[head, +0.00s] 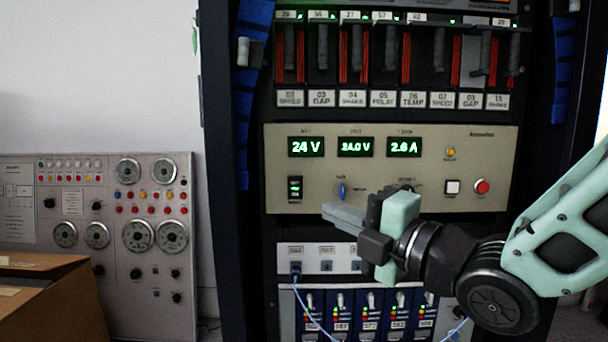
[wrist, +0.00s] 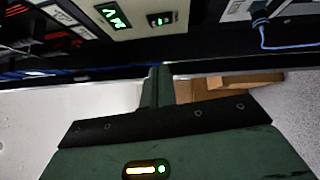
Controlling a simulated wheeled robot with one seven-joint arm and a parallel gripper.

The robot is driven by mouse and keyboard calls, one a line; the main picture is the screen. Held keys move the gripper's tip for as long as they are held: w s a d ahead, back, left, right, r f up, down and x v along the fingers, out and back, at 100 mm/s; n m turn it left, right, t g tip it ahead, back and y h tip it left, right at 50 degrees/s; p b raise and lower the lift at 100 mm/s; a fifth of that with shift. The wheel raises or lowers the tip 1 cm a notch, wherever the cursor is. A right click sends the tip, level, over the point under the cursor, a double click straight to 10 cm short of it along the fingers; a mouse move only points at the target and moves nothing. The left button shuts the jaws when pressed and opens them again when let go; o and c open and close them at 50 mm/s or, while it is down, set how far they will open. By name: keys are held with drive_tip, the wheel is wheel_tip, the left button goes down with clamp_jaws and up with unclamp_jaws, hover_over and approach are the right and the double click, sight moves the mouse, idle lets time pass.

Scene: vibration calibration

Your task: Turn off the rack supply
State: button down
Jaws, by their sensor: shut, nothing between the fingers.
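The rack supply (head: 390,135) is a beige panel in the rack, with lit green displays reading 24 V, 24.0 V and 2.6 A. A black rocker switch (head: 295,187) with a green-white light sits at its lower left. The switch (wrist: 160,18) and the 24 V display (wrist: 113,16) also show at the top of the wrist view. My gripper (head: 330,211) is shut and empty, pointing left in front of the panel's lower edge, to the right of and below the switch. In the wrist view its fingers (wrist: 157,85) look closed together, apart from the switch.
A blue knob (head: 341,190) is just above my fingertips. A white button (head: 452,187) and red button (head: 482,186) are at the panel's right. Modules with blue cables (head: 297,285) lie below. A cardboard box (head: 50,300) and gauge console (head: 110,215) stand at left.

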sight(295, 188)
drive_tip(key=p+x, duration=0.1)
drive_tip(key=x, duration=0.2)
drive_tip(key=d+p+x, duration=0.1)
drive_tip(key=x, duration=0.2)
drive_tip(key=w+p+x, duration=0.1)
drive_tip(key=x, duration=0.2)
drive_tip(key=shift+w+d, duration=0.15)
drive_tip(key=shift+w+r, duration=0.15)
drive_tip(key=shift+w, duration=0.6)
